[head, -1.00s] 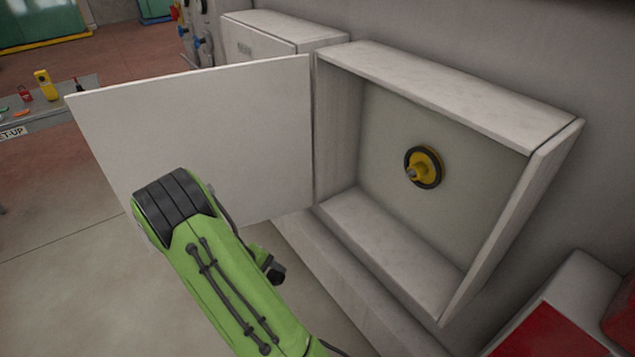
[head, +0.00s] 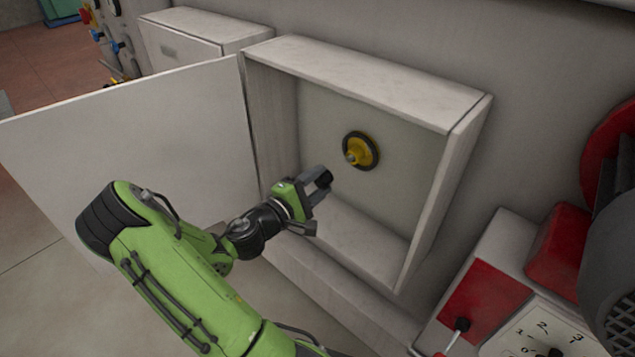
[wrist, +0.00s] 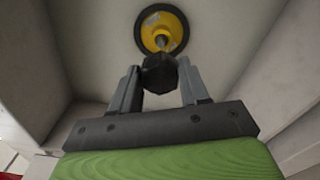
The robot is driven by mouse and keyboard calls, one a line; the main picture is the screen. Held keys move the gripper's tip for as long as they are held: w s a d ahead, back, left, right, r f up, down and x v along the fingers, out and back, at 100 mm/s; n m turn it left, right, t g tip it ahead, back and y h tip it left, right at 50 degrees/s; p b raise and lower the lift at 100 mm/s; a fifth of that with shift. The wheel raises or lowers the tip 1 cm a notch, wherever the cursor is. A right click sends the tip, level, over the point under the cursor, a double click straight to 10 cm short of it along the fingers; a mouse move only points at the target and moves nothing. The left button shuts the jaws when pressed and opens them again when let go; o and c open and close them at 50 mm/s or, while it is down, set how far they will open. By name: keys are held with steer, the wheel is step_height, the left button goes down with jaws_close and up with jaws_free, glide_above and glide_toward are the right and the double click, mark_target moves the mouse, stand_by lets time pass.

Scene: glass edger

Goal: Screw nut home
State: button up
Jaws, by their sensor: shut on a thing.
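My gripper (head: 319,183) is at the front opening of the white cabinet (head: 370,72). It is shut on a dark nut (wrist: 159,73), which sits between the fingertips in the wrist view. In the head view the nut (head: 326,177) is a small dark piece at the fingertips. A wheel with a black rim and yellow hub (head: 362,150) is on the cabinet's back wall, with a short metal stud (wrist: 162,41) at its centre. The nut appears in front of the stud, a little below it in the wrist view, apparently apart from it. The gap's depth is hard to judge.
The cabinet's open door (head: 140,140) stands at the left, behind my arm. The cabinet's side walls and floor close in around the gripper. A panel with a red plate (head: 485,300) and a dial is at the lower right. The cabinet interior is otherwise empty.

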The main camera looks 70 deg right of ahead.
mark_target(347, 161)
steer(key=shift+s+d, duration=0.3)
steer(key=shift+d, duration=0.15)
steer(key=shift+p+x, duration=0.5)
steer(key=shift+x, duration=1.9)
steer(key=shift+x, duration=1.35)
steer(key=m+b, duration=1.6)
steer(key=b, duration=0.3)
steer(key=shift+d+f, duration=0.1)
steer(key=shift+f, duration=0.05)
steer(key=m+b, duration=0.4)
steer(key=b, duration=0.2)
steer(key=shift+m, duration=0.3)
steer(key=m+b, duration=0.4)
steer(key=b, duration=0.1)
steer(key=shift+s, duration=0.1)
steer(key=shift+c, duration=0.5)
steer(key=m, duration=0.3)
steer(key=shift+r, duration=0.25)
